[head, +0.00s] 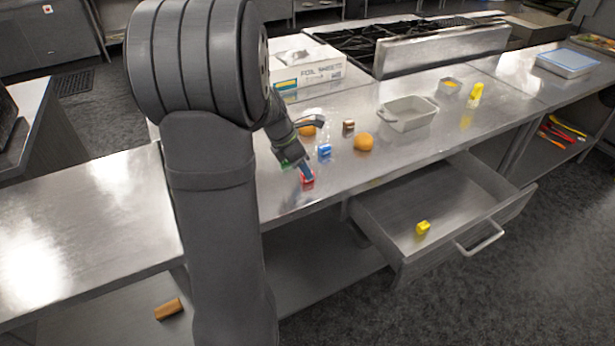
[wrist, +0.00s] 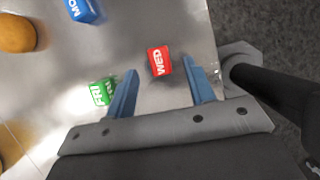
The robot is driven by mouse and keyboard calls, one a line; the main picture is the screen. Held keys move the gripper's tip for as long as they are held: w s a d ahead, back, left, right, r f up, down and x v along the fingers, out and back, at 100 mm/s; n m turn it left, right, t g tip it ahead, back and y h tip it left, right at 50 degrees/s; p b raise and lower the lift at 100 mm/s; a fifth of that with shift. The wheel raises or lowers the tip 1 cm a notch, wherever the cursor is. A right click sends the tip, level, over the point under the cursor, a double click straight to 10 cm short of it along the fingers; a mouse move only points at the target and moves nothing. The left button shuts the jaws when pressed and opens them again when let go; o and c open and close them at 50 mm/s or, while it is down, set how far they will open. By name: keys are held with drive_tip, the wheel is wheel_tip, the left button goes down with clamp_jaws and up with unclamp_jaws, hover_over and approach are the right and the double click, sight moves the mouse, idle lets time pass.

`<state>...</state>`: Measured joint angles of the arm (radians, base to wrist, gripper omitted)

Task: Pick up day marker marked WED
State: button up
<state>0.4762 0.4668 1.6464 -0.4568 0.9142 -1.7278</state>
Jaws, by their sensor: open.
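The red day marker marked WED (wrist: 159,61) sits on the steel counter, between and just beyond my fingertips in the wrist view. In the head view the red marker (head: 307,179) is near the counter's front edge, partly behind my fingers. My gripper (wrist: 160,75) is open, with its two blue fingers apart and nothing held. In the head view my gripper (head: 306,170) is low over the counter at the red marker. A green marker reading FRI (wrist: 102,92) is left of the left finger. A blue marker with partly cut-off lettering (wrist: 85,10) is farther up left.
Oranges (head: 364,142), a brown block (head: 348,126) and a white dish (head: 408,113) stand on the counter to the right and behind. An open drawer (head: 372,224) with a yellow marker (head: 423,227) juts out below the front edge. A foil box (head: 308,68) is behind.

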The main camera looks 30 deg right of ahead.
drive_tip(key=x, duration=0.3)
drive_tip(key=shift+f, duration=0.2)
drive_tip(key=shift+c, duration=0.2)
drive_tip(key=shift+w, duration=0.1)
drive_tip(key=c, duration=1)
drive_tip(key=shift+r, duration=0.1)
